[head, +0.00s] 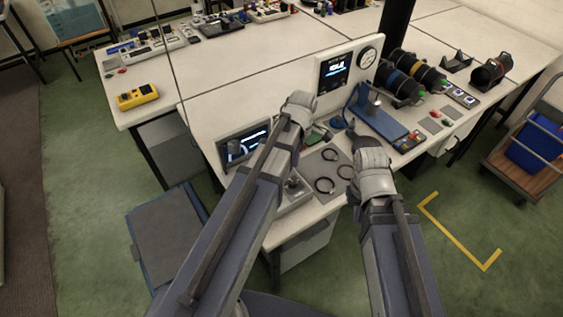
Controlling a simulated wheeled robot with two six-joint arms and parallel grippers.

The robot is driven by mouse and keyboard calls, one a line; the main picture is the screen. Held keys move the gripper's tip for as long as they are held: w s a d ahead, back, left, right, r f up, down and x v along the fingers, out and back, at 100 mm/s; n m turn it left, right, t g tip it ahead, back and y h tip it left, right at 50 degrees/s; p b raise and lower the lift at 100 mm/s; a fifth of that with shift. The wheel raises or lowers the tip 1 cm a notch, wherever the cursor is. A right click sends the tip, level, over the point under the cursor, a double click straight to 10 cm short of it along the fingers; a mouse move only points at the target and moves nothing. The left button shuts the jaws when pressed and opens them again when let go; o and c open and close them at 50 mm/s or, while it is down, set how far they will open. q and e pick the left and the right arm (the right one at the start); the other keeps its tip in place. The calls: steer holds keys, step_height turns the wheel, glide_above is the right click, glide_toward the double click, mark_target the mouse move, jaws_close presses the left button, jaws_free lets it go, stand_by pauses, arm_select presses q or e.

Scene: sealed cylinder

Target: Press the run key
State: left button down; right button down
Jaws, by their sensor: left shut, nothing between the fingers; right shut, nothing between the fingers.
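A white upright panel with a dark lit screen (335,68) and a round gauge (367,58) stands at the bench's middle. A blue fixture (377,118) is in front of it. A small keypad with coloured keys (409,142) sits at the fixture's right front. A console with a lit screen (246,142) is left of my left arm. I cannot read which key is the run key. My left gripper (297,128) is shut and empty over the bench between console and panel, its tips partly hidden by my wrist. My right gripper (353,136) is shut and empty, near the blue fixture's left front.
Black rings (324,185) lie on a grey mat between my arms. Dark cylinders (398,86) lie in cradles at right, near red and green parts (447,113). A yellow meter (137,96) is at left. A cart with a blue bin (535,140) stands right. The back bench has clear room.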

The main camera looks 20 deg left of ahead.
arm_select(q)
steer(key=w+a+r+n+p, duration=0.1)
steer(key=w+a+n, duration=0.4)
steer(key=n, duration=0.5)
steer(key=shift+a+r+p, duration=0.3)
steer(key=shift+a+r, duration=0.2)
steer(key=shift+a, duration=0.4)
steer(key=shift+f, duration=0.15)
step_height(320, 180, down, 14)
steer(key=b, duration=1.4)
